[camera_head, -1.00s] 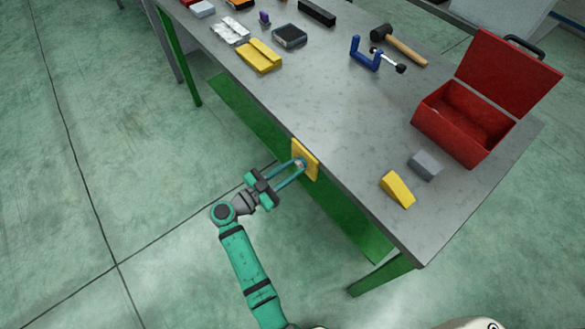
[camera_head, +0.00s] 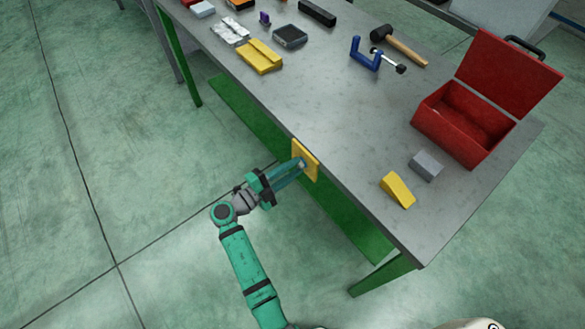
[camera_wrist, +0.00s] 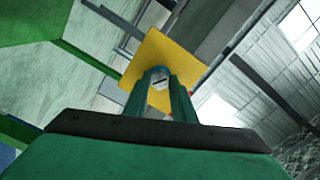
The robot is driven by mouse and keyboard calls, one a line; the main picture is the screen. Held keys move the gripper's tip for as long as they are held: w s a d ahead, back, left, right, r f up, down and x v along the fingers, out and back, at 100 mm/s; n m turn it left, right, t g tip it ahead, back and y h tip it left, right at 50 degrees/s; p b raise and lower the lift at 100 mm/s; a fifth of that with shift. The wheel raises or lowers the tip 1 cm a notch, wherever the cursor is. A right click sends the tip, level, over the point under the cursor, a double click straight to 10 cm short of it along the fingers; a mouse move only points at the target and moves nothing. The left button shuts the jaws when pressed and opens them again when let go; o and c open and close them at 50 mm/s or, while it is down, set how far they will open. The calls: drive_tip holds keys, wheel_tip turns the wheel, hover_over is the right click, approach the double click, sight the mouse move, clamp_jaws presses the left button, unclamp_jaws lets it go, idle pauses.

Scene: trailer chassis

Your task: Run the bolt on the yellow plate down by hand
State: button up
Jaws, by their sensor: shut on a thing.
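The yellow plate (camera_head: 306,158) is fixed upright on the near edge of the workbench. It also shows in the wrist view (camera_wrist: 176,52), tilted in the picture. The bolt (camera_wrist: 160,84) is a grey head with a dark slot, in front of the plate's face. My gripper (camera_head: 299,164) reaches it from the left, its long green fingers pointing at the plate. In the wrist view the fingertips of my gripper (camera_wrist: 160,80) are shut on the bolt, one on each side. The bolt's shank, and any gap between head and plate, are hidden.
The grey workbench (camera_head: 340,110) has green legs. An open red toolbox (camera_head: 455,130), a yellow wedge (camera_head: 397,189), a grey block (camera_head: 426,165), a blue clamp (camera_head: 364,55) and a mallet (camera_head: 400,44) lie on top. The floor left of the bench is clear.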

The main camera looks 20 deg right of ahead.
drive_tip(key=m, duration=0.4)
drive_tip(key=shift+a+m, duration=0.2)
drive_tip(key=shift+m, duration=0.2)
idle(0.4)
drive_tip(key=o, duration=1.1)
drive_tip(key=shift+d, duration=0.1)
drive_tip(key=shift+c, duration=0.2)
drive_tip(key=v, duration=1)
drive_tip(key=shift+a, duration=0.4)
drive_tip(key=shift+s+d, duration=0.1)
